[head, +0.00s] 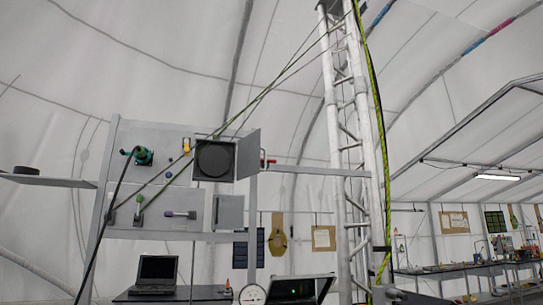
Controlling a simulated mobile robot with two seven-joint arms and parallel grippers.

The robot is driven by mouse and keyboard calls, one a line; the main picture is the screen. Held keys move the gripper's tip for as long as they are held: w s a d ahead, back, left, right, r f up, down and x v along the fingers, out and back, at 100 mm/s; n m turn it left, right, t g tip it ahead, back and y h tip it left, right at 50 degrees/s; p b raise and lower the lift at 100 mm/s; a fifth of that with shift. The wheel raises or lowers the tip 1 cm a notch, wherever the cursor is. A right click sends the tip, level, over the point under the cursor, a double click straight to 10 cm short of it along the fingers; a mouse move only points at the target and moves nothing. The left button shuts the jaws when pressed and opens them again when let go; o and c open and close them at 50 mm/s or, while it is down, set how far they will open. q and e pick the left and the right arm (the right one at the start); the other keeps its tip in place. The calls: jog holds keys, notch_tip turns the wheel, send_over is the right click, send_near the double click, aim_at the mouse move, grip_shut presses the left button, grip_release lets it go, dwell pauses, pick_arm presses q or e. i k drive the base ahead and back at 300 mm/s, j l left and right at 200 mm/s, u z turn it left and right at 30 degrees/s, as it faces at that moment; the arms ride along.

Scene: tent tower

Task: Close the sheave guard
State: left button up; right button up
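What looks like the sheave guard is a grey square housing (196,159) on the upright panel, left of centre in the head view. A dark round sheave (214,159) sits inside it, open to view. Its grey door (247,155) stands swung out to the right, hinged at the housing's right side. A small red part (264,160) shows just right of the door. Ropes run from near the housing up to the tower top. Neither of my grippers is in view.
The panel (140,185) also bears a green fitting (143,155), levers and a smaller grey door (229,212) below. A lattice tower (343,150) stands to the right. A laptop (157,272) and a round dial (252,294) are below. A shelf (50,181) juts out at left.

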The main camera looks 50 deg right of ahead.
aim_at(249, 158)
jog(key=k+l, duration=0.2)
jog(key=l, duration=0.2)
jog(key=k+l, duration=0.2)
jog(key=l, duration=0.65)
jog(key=k+l+z, duration=0.1)
jog(key=l, duration=0.75)
jog(key=i+l, duration=0.1)
jog(key=l, duration=0.35)
jog(key=k+l+z, duration=0.1)
jog(key=l, duration=0.3)
jog(key=k, duration=0.4)
